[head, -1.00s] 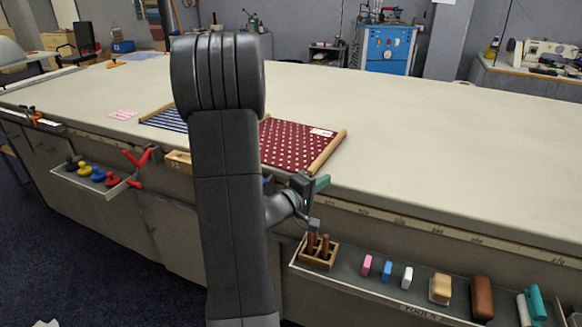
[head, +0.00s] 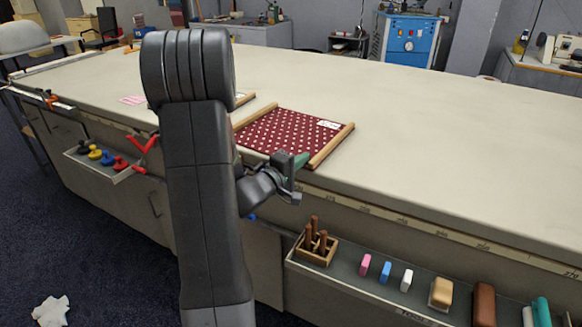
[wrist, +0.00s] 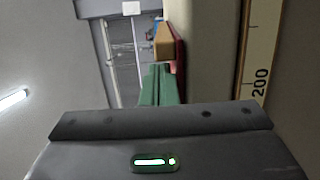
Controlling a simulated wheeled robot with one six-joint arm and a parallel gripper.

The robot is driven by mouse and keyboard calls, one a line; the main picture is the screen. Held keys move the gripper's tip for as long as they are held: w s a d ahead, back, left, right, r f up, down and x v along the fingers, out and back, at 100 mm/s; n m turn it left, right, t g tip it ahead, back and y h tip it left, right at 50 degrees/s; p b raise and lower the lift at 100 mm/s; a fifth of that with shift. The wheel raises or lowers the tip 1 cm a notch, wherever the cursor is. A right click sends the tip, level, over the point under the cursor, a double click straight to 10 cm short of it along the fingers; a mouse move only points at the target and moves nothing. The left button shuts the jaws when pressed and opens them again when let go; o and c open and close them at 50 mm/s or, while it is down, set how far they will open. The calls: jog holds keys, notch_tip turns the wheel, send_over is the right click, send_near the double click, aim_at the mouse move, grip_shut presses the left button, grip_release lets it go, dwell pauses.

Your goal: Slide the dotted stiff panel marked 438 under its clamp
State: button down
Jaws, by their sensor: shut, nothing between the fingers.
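The dotted panel (head: 292,130) is dark red with white dots, has wooden bars at its sides and a white label too small to read. It lies flat on the table near the front edge. My gripper (head: 297,160), with green fingers, is shut and empty at the table's front edge, by the panel's near side. In the wrist view the green fingers (wrist: 160,86) point toward the wooden bar (wrist: 164,42) and red edge of the panel (wrist: 180,55); I cannot tell whether they touch. A red clamp (head: 145,143) sits at the table's front edge, left of my arm.
The long cloth table (head: 430,150) is clear right of the panel. A tray (head: 340,272) below the front edge holds a wooden tool block (head: 316,248) and several small blocks. Another tray (head: 100,168) at left holds coloured knobs. A pink item (head: 132,100) lies on the table.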

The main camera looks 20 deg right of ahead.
jog(key=shift+x, duration=1.7)
jog(key=shift+s+d+p, duration=0.1)
jog(key=shift+s+p, duration=0.35)
jog(key=shift+s, duration=0.5)
